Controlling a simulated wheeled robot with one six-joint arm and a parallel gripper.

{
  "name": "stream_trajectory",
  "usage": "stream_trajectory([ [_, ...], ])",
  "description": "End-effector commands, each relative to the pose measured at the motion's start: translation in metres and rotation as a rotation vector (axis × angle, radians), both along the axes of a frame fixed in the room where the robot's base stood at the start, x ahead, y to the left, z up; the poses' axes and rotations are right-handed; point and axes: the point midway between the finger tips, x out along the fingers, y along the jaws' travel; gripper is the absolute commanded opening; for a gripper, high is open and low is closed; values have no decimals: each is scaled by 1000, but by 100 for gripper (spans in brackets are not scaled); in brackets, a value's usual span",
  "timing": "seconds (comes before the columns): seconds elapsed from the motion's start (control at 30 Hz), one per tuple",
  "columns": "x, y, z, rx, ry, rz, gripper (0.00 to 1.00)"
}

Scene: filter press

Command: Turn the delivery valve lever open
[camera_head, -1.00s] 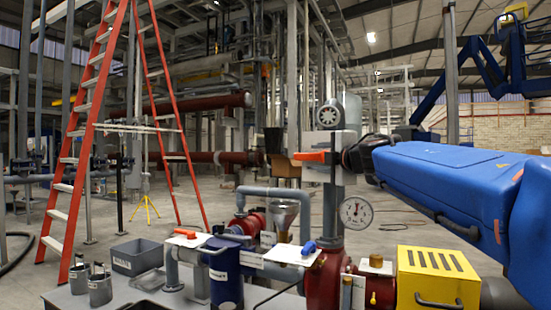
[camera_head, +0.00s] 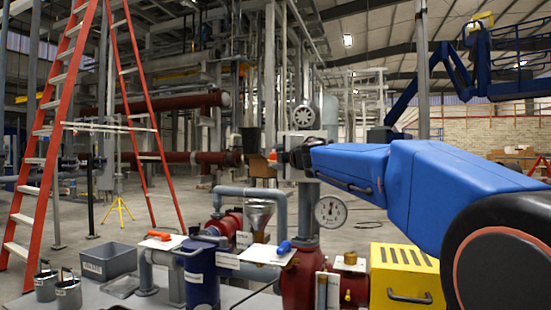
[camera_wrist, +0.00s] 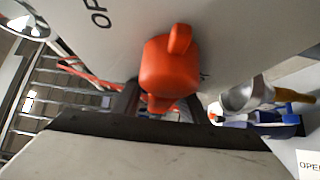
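An orange lever (camera_wrist: 168,65) sits on a pale plate (camera_wrist: 230,35) in the wrist view; the plate carries partly visible lettering that starts "OP". Two dark fingers of my gripper (camera_wrist: 158,108) stand on either side of the lever's lower part, with a gap between them. The gripper looks open around the lever; firm contact is not visible. In the head view, my gripper (camera_head: 278,157) is at the upright plate (camera_head: 291,137) on the grey pipe, and only a small orange part of the lever (camera_head: 272,157) shows. My wrist hides the rest.
Below are another orange lever (camera_head: 159,235) and a blue lever (camera_head: 285,247) on white plates. A metal funnel (camera_head: 258,212), a pressure gauge (camera_head: 328,211) and a yellow box (camera_head: 405,278) stand close by. A red ladder (camera_head: 60,130) stands at left.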

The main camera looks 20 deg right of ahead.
Motion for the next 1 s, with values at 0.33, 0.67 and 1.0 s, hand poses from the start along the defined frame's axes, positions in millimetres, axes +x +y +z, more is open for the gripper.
stream_trajectory([
  [0.33, 0, 0, 0, 0, 0, 0, 10],
  [0.67, 0, 0, 0, 4, -4, 0, 0],
  [1.0, 0, 0, 6, 50, -47, 0, 0],
])
